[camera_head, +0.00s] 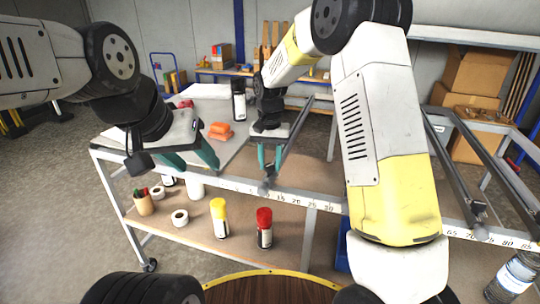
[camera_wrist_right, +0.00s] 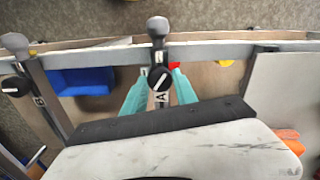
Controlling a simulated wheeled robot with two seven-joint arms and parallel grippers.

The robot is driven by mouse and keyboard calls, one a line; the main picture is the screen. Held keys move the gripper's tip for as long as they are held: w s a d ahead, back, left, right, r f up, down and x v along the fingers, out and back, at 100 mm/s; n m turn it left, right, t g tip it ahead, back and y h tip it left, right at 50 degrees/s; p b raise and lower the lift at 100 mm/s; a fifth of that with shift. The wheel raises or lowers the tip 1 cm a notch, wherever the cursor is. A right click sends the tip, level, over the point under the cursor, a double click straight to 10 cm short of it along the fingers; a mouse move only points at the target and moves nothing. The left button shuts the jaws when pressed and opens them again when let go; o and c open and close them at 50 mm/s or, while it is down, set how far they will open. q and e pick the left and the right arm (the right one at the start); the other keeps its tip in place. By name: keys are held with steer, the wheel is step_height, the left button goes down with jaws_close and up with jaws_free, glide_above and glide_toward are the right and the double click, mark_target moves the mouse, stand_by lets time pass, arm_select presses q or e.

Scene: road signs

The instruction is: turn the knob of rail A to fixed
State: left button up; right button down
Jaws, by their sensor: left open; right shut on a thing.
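My right gripper (camera_head: 270,166) is shut on the black round knob (camera_wrist_right: 160,78) near the front end of a dark rail (camera_head: 291,137). In the right wrist view its teal fingers stand on both sides of the knob. A white line on the knob runs at a slant. A small label beside the knob appears to read A, but it is partly hidden. The rail's grey end handle (camera_wrist_right: 157,27) sticks out past the table's front edge. My left gripper (camera_head: 190,160) is open and empty over the left part of the table.
A second knob (camera_wrist_right: 15,86) sits on a neighbouring rail. A numbered scale (camera_head: 300,201) runs along the table's front edge. Yellow-capped (camera_head: 219,218) and red-capped (camera_head: 264,228) bottles stand on the lower shelf.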

mark_target(270, 165)
steer(key=m, duration=0.5)
steer(key=shift+m, duration=0.3)
steer(key=m, duration=0.5)
steer(key=shift+m, duration=0.3)
steer(key=c, duration=1)
jaws_free()
steer(key=shift+o, duration=0.2)
step_height(270, 165, up, 8)
steer(key=shift+f, duration=0.2)
steer(key=shift+r, duration=0.15)
